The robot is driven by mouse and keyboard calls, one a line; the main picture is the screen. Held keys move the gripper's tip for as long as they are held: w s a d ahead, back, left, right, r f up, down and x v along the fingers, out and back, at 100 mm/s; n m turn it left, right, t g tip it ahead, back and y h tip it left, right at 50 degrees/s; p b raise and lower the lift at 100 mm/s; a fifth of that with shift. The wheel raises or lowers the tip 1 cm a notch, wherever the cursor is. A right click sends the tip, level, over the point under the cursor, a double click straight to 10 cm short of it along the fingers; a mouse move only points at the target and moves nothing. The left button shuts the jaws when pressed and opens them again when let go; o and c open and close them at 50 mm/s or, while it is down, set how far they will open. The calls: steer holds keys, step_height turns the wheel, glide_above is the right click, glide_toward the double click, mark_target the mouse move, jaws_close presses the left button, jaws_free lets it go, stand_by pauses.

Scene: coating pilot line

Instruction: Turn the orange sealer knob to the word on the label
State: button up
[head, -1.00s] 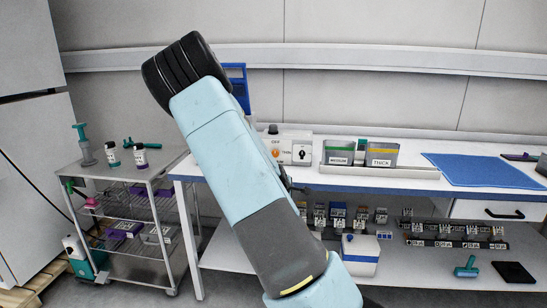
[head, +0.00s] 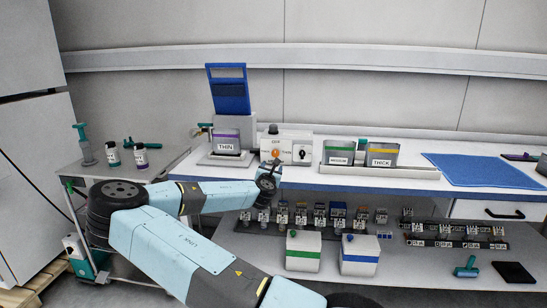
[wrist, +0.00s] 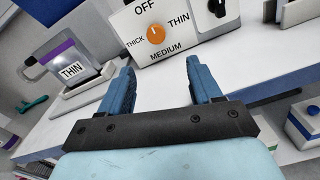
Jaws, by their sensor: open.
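The orange sealer knob (wrist: 156,34) is on the front of a white control box (head: 287,143) on the bench. Around it are the words OFF above, THIN right, MEDIUM below and THICK left. Its white mark seems to point up toward OFF. A grey container with a purple band and a THIN label (wrist: 72,71) stands left of the box; it also shows in the head view (head: 226,148). My gripper (wrist: 160,68) is open and empty, in front of and below the knob, not touching it. In the head view my gripper (head: 268,172) is at the bench's front edge.
A blue upright panel (head: 228,96) rises behind the THIN container. MEDIUM (head: 339,159) and THICK (head: 381,162) containers stand right of the control box, which also carries a black knob (wrist: 217,8). A blue mat (head: 483,169) lies at right. Boxes and small items fill the shelf below.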

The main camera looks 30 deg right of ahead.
mark_target(275, 154)
steer(key=x, duration=1.3)
steer(key=shift+w+r, duration=0.2)
steer(key=shift+w, duration=0.35)
steer(key=shift+a, duration=0.15)
steer(key=c, duration=1)
steer(key=shift+c, duration=0.2)
